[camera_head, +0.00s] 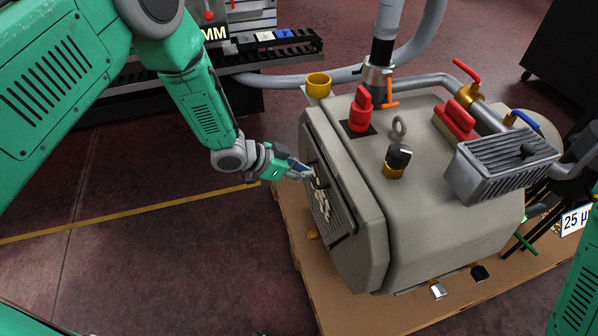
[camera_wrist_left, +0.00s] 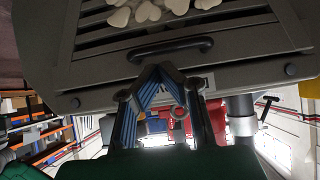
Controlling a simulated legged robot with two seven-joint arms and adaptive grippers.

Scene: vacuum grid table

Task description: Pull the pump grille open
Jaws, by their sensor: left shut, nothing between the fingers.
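The pump is a large grey box (camera_head: 435,225) on a brown base. Its slatted grille (camera_head: 345,222) is on the left-facing side and looks flush or nearly so; the wrist view shows its slats (camera_wrist_left: 235,33) close up. A black bar handle (camera_wrist_left: 170,48) runs along one edge of the grille; it also shows in the head view (camera_head: 317,176). My left gripper (camera_head: 305,173) is at this handle. In the wrist view its fingertips (camera_wrist_left: 159,70) are together, empty, just below the bar. I cannot tell whether they touch it. My right gripper is out of view.
Pale lumps (camera_head: 323,203) lie against the grille. A yellow cup (camera_head: 318,84), red valve (camera_head: 361,110) and black knob (camera_head: 398,157) stand on the pump's top side. The floor left of the pump is clear, with a yellow line (camera_head: 130,213). A rack (camera_head: 275,50) stands behind.

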